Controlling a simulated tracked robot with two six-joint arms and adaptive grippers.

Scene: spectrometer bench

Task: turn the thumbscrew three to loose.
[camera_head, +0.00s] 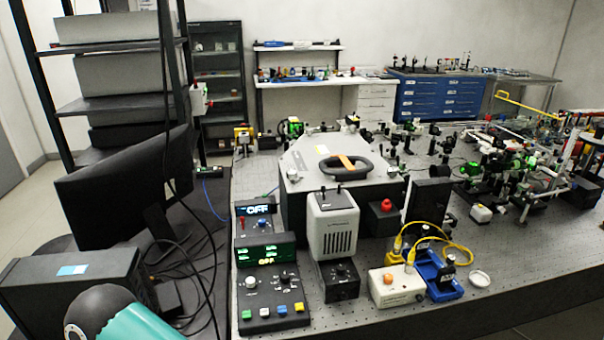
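A dark box with a light grey lid (305,155) stands on the optical table, with a black handle (345,168) and an orange strap on its lid. A small pale knob (293,173) at the lid's front left corner looks like a thumbscrew. Other small parts show along the lid's far edge, too small to tell. I cannot tell which one is thumbscrew three or whether any is tight or loose. A teal and dark grey link of my arm shows at the bottom left. Neither gripper is in view.
A grey lamp housing (333,225), a control panel (268,285) reading OFF and a red-button box (386,217) crowd the lid's front. Yellow cables (445,245) loop at right. Many optics mounts stand beyond. The monitor (128,185) is left. The table's front right is mostly clear.

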